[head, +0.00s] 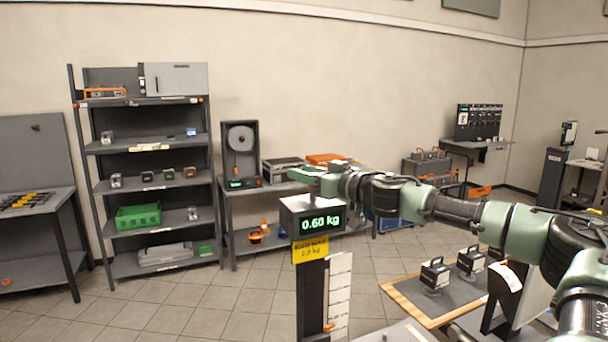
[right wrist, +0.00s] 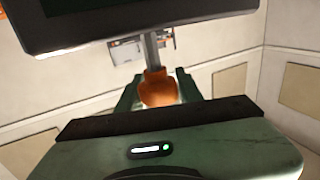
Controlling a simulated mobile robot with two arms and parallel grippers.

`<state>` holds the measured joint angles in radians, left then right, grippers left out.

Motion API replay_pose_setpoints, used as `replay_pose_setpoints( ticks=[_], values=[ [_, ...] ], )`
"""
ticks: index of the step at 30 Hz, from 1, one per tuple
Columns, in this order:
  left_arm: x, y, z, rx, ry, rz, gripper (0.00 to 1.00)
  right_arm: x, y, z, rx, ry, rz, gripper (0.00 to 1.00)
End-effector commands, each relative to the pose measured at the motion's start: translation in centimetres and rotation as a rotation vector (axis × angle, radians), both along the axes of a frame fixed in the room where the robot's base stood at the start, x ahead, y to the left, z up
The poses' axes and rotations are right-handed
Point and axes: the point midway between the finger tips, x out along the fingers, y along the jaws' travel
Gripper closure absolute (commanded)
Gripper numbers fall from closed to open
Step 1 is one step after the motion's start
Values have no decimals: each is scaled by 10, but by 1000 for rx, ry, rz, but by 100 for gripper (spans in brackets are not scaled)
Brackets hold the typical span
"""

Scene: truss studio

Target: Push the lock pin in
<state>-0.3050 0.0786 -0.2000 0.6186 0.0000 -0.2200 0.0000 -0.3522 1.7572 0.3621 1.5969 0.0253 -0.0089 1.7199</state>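In the right wrist view an orange knob (right wrist: 158,88) sits on the end of a grey rod (right wrist: 152,50), in line with a dark box (right wrist: 140,22) above it. The knob may be the lock pin's head; I cannot tell for sure. My right gripper (right wrist: 160,86) has its two green fingers apart, one on each side of the knob. Whether they touch it is unclear. In the head view my right gripper (head: 314,175) is just above and behind a display box (head: 312,216) reading 0.60 kg. My left gripper is not in view.
The display stands on a dark post (head: 311,285) with a yellow label (head: 310,250) and a white scale strip (head: 339,295). A bench (head: 410,293) with two handled blocks is at the right. Shelves (head: 150,188) and tables line the wall. Floor at the left is clear.

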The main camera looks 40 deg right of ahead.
Motion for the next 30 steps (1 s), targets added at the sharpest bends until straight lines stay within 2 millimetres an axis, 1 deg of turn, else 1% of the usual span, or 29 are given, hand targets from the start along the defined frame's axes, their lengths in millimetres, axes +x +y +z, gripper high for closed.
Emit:
replay_pose_setpoints(
  ticks=[1,2,3,18,30],
  values=[
    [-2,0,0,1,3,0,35,0,1,-1,0,1,3,90],
    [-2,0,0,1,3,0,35,0,1,-1,0,1,3,98],
    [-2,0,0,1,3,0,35,0,1,-1,0,1,2,100],
    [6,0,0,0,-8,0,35,0,1,-1,0,2,1,100],
    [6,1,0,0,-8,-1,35,0,0,-1,0,2,1,100]
  ],
)
